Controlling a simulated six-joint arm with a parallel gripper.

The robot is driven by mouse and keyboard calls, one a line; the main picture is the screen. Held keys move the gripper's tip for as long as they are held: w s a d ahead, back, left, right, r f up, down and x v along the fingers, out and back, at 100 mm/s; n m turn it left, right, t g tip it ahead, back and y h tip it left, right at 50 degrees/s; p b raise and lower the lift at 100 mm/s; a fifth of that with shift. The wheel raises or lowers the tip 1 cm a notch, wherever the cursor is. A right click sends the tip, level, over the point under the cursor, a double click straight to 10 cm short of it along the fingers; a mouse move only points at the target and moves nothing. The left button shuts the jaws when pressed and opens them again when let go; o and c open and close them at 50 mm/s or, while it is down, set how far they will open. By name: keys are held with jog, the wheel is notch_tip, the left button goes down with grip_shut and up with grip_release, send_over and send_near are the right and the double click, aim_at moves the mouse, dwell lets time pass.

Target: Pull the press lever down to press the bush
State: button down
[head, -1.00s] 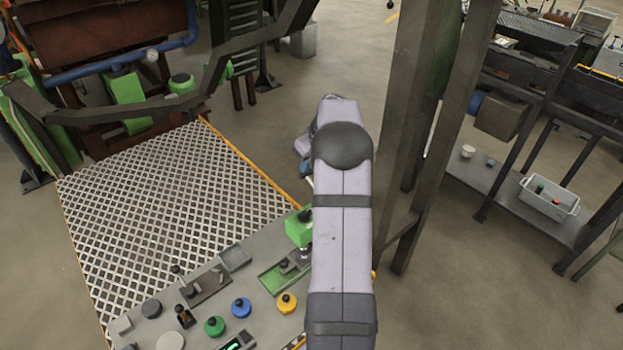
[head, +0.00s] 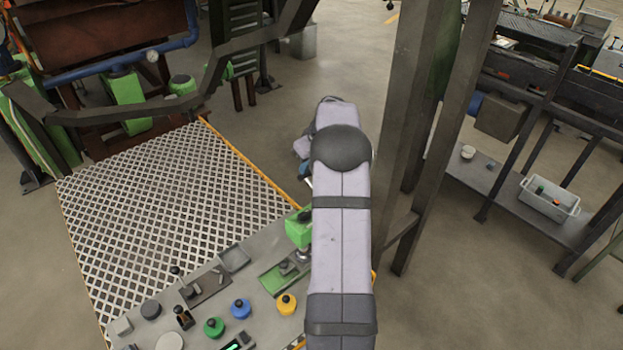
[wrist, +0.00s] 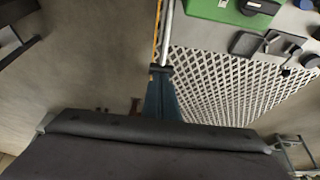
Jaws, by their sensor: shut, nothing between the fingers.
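The green press (head: 298,228) stands on the bench, partly hidden behind my arm in the head view. Its green body also shows at the top of the wrist view (wrist: 225,8). The press lever (wrist: 166,34) is a pale metal rod with a dark end, running down from the top in the wrist view. A short piece of the lever shows beside my arm in the head view (head: 309,184). My gripper (wrist: 160,74) is shut, its blue fingers at the lever's dark end; I cannot tell whether they touch. The bush cannot be made out.
The bench (head: 205,320) holds blue, green and yellow round pieces, small trays and dark parts. A white grating (head: 170,215) lies beyond it. A dark steel post (head: 405,130) stands close right of my arm. A shelf with a grey bin (head: 548,199) is farther right.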

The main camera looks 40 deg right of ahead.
aim_at(305, 176)
jog(key=shift+b+x, duration=1.5)
jog(key=shift+x, duration=0.8)
dwell(2.5)
jog(key=shift+s+f+b, duration=0.2)
jog(key=shift+f+b, duration=0.7)
jog(key=shift+f, duration=0.25)
dwell(0.7)
jog(key=shift+a+f, duration=0.1)
jog(key=shift+f, duration=0.1)
dwell(0.6)
jog(key=shift+s+r, duration=0.1)
